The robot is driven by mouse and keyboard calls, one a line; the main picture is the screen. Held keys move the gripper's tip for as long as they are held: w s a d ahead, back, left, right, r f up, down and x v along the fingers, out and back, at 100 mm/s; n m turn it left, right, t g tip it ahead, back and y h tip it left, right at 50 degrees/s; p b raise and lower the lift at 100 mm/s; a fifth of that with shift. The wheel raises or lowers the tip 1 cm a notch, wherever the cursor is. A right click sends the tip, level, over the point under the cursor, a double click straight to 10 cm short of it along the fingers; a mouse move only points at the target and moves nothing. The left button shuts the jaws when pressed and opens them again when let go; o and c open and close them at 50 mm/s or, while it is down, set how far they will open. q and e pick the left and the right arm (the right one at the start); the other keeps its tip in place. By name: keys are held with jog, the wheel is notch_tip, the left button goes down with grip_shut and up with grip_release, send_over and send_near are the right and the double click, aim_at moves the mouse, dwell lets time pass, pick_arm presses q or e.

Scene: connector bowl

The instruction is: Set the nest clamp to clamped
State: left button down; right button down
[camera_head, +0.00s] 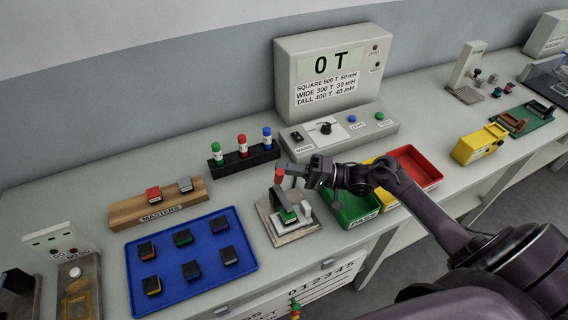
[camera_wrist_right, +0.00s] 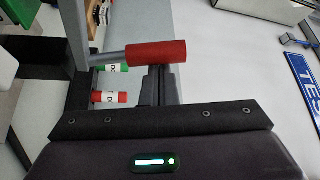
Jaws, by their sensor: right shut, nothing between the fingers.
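The nest clamp (camera_head: 291,226) stands on a metal base plate on the bench, right of the blue tray. Its lever looks roughly upright, with a red handle (camera_head: 279,175) at the top; the handle also shows large in the right wrist view (camera_wrist_right: 156,53). A green-topped piece (camera_head: 288,216) sits in the nest below. My right gripper (camera_head: 299,176) is just right of the red handle. Its fingers (camera_wrist_right: 159,84) are shut and empty, close to the handle; I cannot tell whether they touch it. My left gripper is not in view.
A blue tray (camera_head: 137,267) with several small blocks lies to the left. A black rack (camera_head: 246,162) with three coloured cylinders stands behind the clamp. The tester (camera_head: 335,85) reads "0 T".

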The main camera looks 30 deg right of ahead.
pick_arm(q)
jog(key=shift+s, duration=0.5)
pick_arm(e)
jog(key=shift+s+f+n+y, duration=0.1)
jog(key=shift+s+n+y, duration=0.2)
jog(key=shift+s, duration=0.3)
